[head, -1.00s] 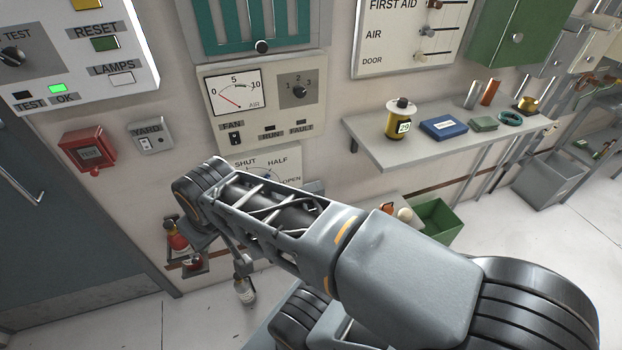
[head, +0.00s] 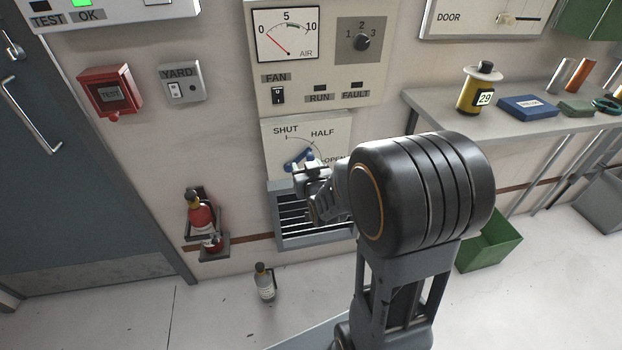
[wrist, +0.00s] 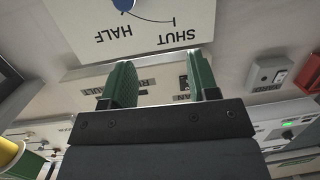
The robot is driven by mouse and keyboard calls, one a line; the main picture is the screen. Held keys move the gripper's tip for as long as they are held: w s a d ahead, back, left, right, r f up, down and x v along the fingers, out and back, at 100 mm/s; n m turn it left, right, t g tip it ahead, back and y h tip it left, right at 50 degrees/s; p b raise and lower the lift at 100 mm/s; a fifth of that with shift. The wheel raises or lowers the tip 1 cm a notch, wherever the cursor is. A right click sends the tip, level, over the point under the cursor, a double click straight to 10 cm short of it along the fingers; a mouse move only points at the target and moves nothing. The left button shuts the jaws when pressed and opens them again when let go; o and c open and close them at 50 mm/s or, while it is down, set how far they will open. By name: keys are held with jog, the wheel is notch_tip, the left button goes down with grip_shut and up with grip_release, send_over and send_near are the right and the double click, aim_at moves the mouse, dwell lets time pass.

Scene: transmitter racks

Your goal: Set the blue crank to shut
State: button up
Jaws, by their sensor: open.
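The blue crank (head: 298,159) is on a cream plate (head: 276,133) marked SHUT, HALF and OPEN, low on the wall in the head view. My gripper (head: 311,170) is just in front of its lower right side and hides part of it, so I cannot tell which mark it points to. In the wrist view the plate is upside down, and only a bit of the blue crank (wrist: 124,4) shows at the top edge. My gripper (wrist: 161,78) has its two green fingers wide apart with nothing between them. The crank lies beyond the fingers, not between them.
A grey slatted vent (head: 284,217) sits just under the plate. The AIR gauge panel (head: 320,95) is above it. A fire extinguisher (head: 201,215) hangs to the left. A shelf (head: 440,100) juts out at the right, with a green bin (head: 490,240) below.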

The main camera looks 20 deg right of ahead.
aim_at(310, 158)
jog(key=s+d+f+t+h+b, duration=0.25)
jog(key=f+t+b, duration=0.45)
jog(key=f, duration=0.4)
jog(key=shift+m+g+y, duration=0.25)
jog(key=shift+m+g, duration=0.15)
jog(key=x, duration=1.4)
jog(key=shift+s+d, duration=0.1)
jog(key=shift+d, duration=0.25)
grip_shut()
